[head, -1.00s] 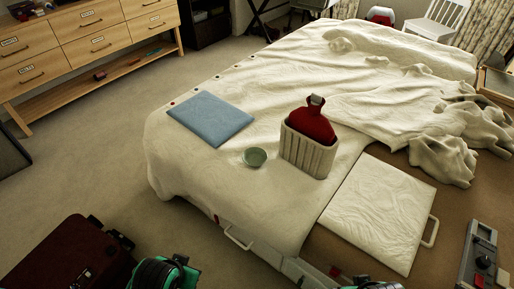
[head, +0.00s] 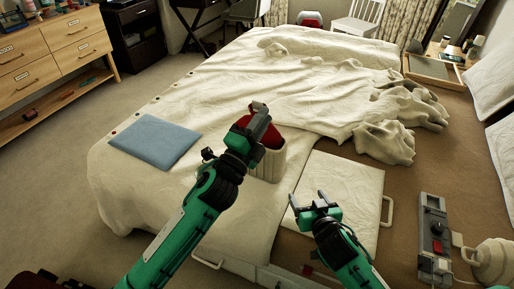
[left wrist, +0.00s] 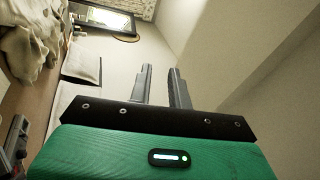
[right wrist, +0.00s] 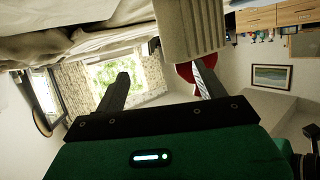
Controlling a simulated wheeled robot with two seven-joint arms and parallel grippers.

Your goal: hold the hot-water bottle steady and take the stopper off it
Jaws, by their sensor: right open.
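The red hot-water bottle (head: 273,133) stands in a pale ribbed holder (head: 270,163) on the bed; its upper part is mostly covered by my left gripper. Its stopper cannot be made out. My left gripper (head: 259,114) overlaps the bottle's top in the head view. In the left wrist view its fingers (left wrist: 160,88) stand apart with only wall between them, so no grip shows. My right gripper (head: 314,200) is open and empty, lower and right of the holder. In the right wrist view, the holder (right wrist: 187,30) and the red bottle (right wrist: 185,72) show beyond one finger.
A blue mat (head: 155,141) lies on the bed left of my left arm. A white padded lid (head: 340,185) with a handle lies right of the holder, under my right gripper. A grey control box (head: 433,240) stands at the right. Rumpled bedding (head: 385,140) lies behind.

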